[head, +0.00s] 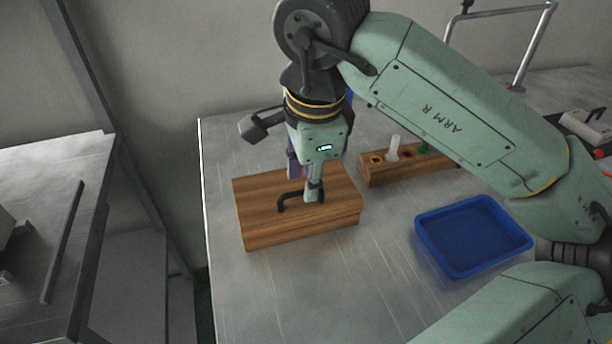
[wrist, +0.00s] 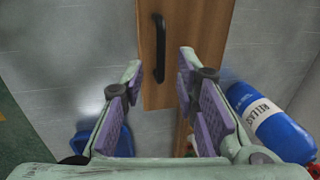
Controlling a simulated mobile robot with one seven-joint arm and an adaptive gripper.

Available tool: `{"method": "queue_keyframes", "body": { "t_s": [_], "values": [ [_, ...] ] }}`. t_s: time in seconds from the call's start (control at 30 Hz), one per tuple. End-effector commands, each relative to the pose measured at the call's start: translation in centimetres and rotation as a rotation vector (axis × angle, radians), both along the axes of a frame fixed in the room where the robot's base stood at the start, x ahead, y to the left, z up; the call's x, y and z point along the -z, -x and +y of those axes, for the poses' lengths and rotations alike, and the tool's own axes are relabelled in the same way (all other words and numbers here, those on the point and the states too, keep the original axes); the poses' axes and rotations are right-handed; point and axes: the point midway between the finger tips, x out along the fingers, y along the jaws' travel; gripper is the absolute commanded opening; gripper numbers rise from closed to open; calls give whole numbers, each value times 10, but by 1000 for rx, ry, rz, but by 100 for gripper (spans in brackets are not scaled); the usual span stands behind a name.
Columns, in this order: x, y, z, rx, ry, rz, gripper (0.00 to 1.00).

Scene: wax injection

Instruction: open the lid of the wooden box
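The wooden box (head: 265,227) stands on the metal table in the head view, with its lid shut. A black bar handle (head: 288,202) is fixed on top of the lid. My gripper (head: 305,190) points down over the lid, close to the handle, and hides part of the box's top. In the wrist view the box (wrist: 205,45) is at the top middle and the handle (wrist: 159,48) runs lengthwise on it. My gripper (wrist: 160,92) is open there, its purple pads apart with nothing between them. Contact with the handle cannot be made out.
A blue tray (head: 465,275) lies to the right of the box. A wooden block (head: 375,176) with small coloured pieces stands behind it. A blue cylinder (wrist: 270,122) shows right of the gripper in the wrist view. The table (head: 290,300) is clear in front of the box.

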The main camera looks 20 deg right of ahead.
Motion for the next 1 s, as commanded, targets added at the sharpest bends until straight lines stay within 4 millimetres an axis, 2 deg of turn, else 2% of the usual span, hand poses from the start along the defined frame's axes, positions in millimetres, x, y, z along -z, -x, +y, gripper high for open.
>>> {"method": "queue_keyframes", "body": {
  "t_s": [0.2, 0.47, 0.9, 1.0],
  "values": [
    [16, -3, 0, 1, 0, 0, 28],
    [18, -4, 0, 1, 0, -1, 28],
    [18, -4, 0, 0, 0, -1, 0],
    [18, -4, 0, 0, 0, -1, 0]
  ]
}}
